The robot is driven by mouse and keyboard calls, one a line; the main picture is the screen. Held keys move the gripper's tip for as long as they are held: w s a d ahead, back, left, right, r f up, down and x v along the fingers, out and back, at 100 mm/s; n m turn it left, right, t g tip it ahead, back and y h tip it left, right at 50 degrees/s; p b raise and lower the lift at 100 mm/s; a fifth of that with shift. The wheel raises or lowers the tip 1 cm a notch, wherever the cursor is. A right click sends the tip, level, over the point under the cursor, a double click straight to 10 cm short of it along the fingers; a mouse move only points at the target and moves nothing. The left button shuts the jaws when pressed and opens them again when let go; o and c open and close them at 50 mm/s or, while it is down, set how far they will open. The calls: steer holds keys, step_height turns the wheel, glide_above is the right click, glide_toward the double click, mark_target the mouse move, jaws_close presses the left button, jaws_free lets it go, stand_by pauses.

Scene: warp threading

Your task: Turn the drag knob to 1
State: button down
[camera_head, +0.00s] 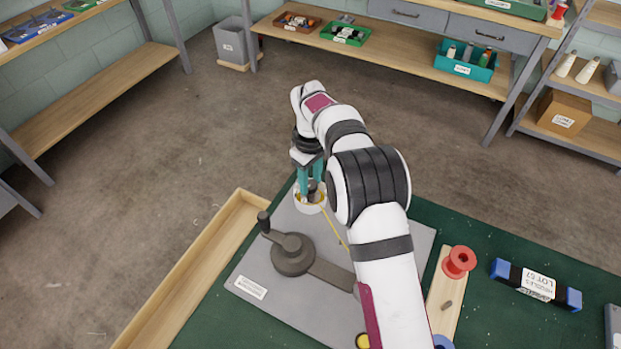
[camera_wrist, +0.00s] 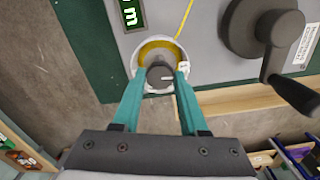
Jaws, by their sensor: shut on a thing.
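The drag knob (camera_wrist: 157,78) is a dark grey round knob with a short white mark pointing right in the wrist view. It sits in a white round housing (camera_wrist: 139,84) with a yellow band inside. A small white label is on the housing rim, too small to read. My gripper (camera_wrist: 158,76) has its teal fingers closed on the knob from both sides. In the head view my gripper (camera_head: 313,188) points down over the white housing (camera_head: 311,208). A green display (camera_wrist: 130,13) beside it shows a character like a sideways 3 or an m.
A dark crank with an upright handle (camera_head: 292,254) stands close beside the housing on the grey plate (camera_head: 256,268). A yellow thread (camera_head: 333,226) runs from the housing beneath my arm. A red spool (camera_head: 459,262) and a blue-ended needle box (camera_head: 536,284) lie to the right.

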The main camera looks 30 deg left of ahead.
mark_target(310, 184)
steer(key=shift+w+n, duration=0.1)
steer(key=shift+n, duration=0.4)
steer(key=shift+r, duration=0.1)
steer(key=shift+c, duration=2.2)
jaws_free()
step_height(310, 184, up, 16)
